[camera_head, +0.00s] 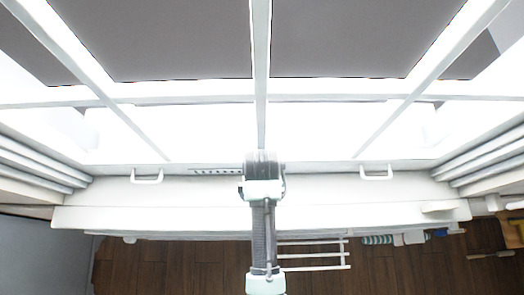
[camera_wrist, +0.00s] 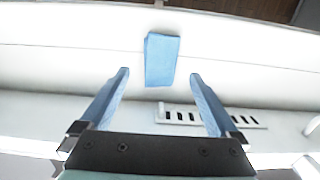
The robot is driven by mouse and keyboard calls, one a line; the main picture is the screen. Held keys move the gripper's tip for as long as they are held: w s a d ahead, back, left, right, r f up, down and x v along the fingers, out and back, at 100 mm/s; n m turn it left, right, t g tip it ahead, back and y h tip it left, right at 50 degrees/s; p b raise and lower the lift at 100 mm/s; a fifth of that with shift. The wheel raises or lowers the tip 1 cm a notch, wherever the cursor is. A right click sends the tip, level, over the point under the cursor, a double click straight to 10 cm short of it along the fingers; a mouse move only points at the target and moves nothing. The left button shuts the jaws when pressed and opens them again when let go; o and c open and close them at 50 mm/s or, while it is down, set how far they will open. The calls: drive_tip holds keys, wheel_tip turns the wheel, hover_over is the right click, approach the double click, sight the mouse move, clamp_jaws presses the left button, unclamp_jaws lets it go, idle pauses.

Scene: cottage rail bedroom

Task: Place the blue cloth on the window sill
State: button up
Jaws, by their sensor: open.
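The blue cloth (camera_wrist: 161,60) shows in the wrist view as a small flat rectangle. It lies on the white window sill (camera_wrist: 60,72), across a thin line that runs along the white surface. My gripper (camera_wrist: 158,74) is open, with one blue finger on each side of the cloth's lower end in the picture. Nothing is held between the fingers, and I cannot tell how high they are above the cloth. In the head view my gripper (camera_head: 264,160) is over the sill (camera_head: 350,190) below the window. The cloth cannot be made out there, probably hidden by my arm.
A slotted vent (camera_wrist: 180,115) is set in the sill by the window. White handles (camera_head: 147,177) (camera_head: 376,174) stand left and right. A small white object (camera_head: 438,207) lies at the sill's right. A white rack (camera_head: 312,255) and striped rolled cloths (camera_head: 378,240) are below, over wooden floor.

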wheel_tip(320, 180, up, 7)
drive_tip(key=shift+w, duration=0.15)
idle(0.7)
